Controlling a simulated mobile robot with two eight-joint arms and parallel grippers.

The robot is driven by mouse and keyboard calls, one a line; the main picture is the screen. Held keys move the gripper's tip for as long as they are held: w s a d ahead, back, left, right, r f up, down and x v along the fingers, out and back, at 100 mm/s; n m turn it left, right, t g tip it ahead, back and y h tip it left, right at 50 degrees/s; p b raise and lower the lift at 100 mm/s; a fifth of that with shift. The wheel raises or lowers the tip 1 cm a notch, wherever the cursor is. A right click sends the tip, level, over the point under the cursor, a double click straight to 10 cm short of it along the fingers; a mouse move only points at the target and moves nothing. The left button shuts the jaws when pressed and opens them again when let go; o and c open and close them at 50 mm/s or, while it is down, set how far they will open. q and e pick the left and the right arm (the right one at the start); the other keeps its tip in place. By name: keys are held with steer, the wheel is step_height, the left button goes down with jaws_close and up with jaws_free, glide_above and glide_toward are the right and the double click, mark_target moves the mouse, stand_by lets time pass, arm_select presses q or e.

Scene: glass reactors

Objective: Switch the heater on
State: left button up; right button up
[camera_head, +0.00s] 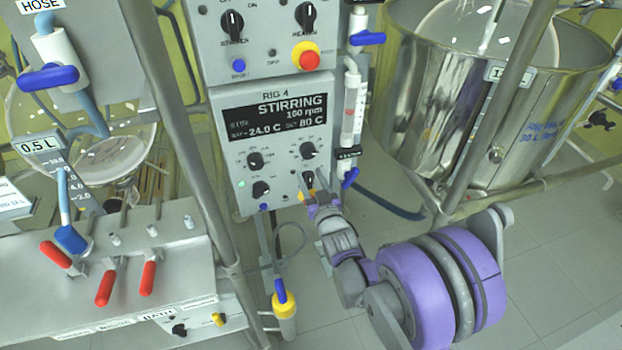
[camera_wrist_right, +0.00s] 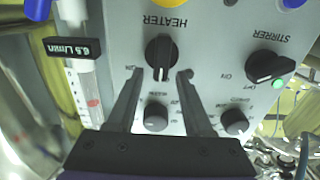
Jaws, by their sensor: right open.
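The heater knob (camera_wrist_right: 160,52) is a black knob under an upside-down HEATER label in the right wrist view. It also shows at the lower right of the grey RIG 4 panel (camera_head: 225,160) in the head view (camera_head: 308,180). My right gripper (camera_wrist_right: 162,74) is open, its two fingers pointing at the panel on either side of the knob's lower end. In the head view my right gripper (camera_head: 312,194) is at the panel's lower right corner. I cannot tell whether the fingers touch the knob. My left gripper is out of view.
The stirrer knob (camera_wrist_right: 270,68) has a lit green lamp beside it. A flow tube (camera_head: 352,110) with a blue valve stands close right of the panel. Another panel (camera_head: 265,50) with a red button (camera_head: 309,60) is above. A steel vessel (camera_head: 430,90) stands right.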

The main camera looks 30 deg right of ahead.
jaws_close()
steer(key=shift+s+m, duration=0.1)
steer(key=shift+m, duration=0.2)
steer(key=shift+d+f+m+p, duration=0.1)
steer(key=shift+d+m+p, duration=0.25)
steer(key=shift+m, duration=0.55)
steer(key=m, duration=0.2)
steer(key=m+p, duration=0.1)
steer(key=shift+s+d+f+m, duration=0.15)
steer(key=shift+d+m, duration=0.1)
steer(key=shift+m, duration=0.15)
steer(key=m, duration=0.3)
steer(key=shift+d+f, duration=0.25)
steer(key=shift+f, duration=0.05)
steer(key=shift+s+f+m, duration=0.1)
steer(key=shift+f+m, duration=0.1)
steer(key=shift+m, duration=1)
